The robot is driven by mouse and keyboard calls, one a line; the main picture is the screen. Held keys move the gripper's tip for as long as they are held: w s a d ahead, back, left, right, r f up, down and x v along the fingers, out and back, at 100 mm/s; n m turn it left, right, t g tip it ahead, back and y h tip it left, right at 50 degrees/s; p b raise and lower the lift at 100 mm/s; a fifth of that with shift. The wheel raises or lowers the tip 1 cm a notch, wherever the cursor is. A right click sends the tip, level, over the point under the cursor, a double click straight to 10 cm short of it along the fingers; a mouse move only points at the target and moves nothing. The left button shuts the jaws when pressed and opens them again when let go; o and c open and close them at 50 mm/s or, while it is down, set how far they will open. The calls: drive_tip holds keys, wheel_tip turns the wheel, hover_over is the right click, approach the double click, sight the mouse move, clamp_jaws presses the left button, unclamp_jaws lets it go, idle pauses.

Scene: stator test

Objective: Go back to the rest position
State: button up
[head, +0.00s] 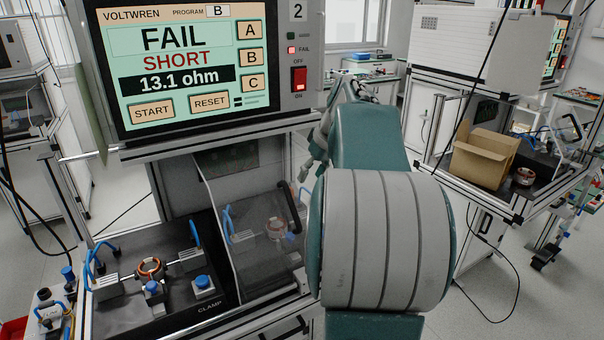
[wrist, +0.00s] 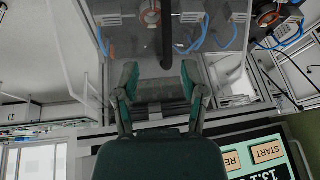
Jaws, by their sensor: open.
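My gripper (head: 318,145) is in front of the test station, left of my raised arm, which partly hides it in the head view. In the wrist view my gripper (wrist: 160,82) is open, with its two fingers apart and nothing between them. The station's screen (head: 185,65) reads FAIL, SHORT, 13.1 ohm, with program B. A stator with a copper-coloured winding (head: 150,268) sits between the clamps on the black bed. A clear panel (head: 250,255) with a dark handle stands right of it, and another stator shape (head: 276,228) shows through or in it.
A cardboard box (head: 483,158) stands open on the right-hand bench, with another stator (head: 524,176) beside it. The red power switch (head: 299,79) is at the screen's right. Blue-capped knobs (head: 203,284) stand at the bed's front. Open floor lies between the benches.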

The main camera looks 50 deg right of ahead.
drive_tip(key=s+a+f+n, duration=0.1)
drive_tip(key=s+a, duration=0.1)
drive_tip(key=a, duration=2.1)
drive_tip(key=s+a+f+n+t, duration=0.1)
drive_tip(key=s+a+f, duration=0.6)
drive_tip(key=s+a, duration=0.3)
drive_tip(key=shift+a+f+h, duration=0.3)
drive_tip(key=shift+a+f, duration=0.05)
drive_tip(key=shift+a, duration=0.55)
drive_tip(key=shift+w+d, duration=0.1)
drive_tip(key=shift+d, duration=0.05)
